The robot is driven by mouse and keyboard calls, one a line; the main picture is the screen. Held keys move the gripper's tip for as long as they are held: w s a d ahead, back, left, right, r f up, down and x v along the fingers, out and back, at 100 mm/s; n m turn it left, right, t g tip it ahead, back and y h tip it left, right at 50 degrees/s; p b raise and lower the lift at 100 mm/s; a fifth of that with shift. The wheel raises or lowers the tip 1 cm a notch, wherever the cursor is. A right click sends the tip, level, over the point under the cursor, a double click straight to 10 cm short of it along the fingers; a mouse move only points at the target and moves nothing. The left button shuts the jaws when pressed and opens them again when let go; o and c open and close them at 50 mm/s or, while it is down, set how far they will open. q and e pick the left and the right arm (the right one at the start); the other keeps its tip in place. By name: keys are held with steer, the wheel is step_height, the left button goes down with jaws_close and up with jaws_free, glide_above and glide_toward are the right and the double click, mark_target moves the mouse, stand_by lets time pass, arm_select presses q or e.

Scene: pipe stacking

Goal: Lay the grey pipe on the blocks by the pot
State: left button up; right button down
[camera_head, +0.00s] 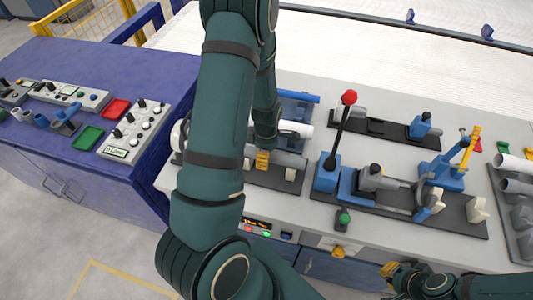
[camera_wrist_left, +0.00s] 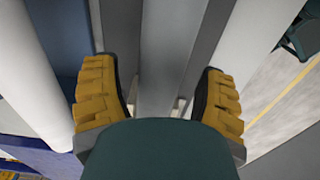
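The grey pipe (camera_head: 289,159) lies across pale blocks (camera_head: 291,174) on a dark base at the left of the bench, partly hidden by my left arm. In the left wrist view a grey pipe (camera_wrist_left: 168,50) runs between the two yellow fingers of my left gripper (camera_wrist_left: 158,100). The fingers stand apart with gaps beside the pipe; the gripper looks open. In the head view the left gripper (camera_head: 262,160) is at the pipe. A white rounded thing (camera_head: 178,136), perhaps the pot, is mostly hidden behind my left arm. My right gripper (camera_head: 389,271) is low in front of the bench, its opening unclear.
A white pipe (camera_head: 298,129) and blue fixture (camera_head: 300,106) lie behind the grey pipe. A blue lever device with a red knob (camera_head: 350,97) stands close on the right. A grey pipe rack (camera_head: 517,215) is far right. A blue table (camera_head: 55,150) with control boxes is left.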

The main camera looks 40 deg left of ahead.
arm_select(q)
step_height(320, 180, up, 12)
stand_by(0.7)
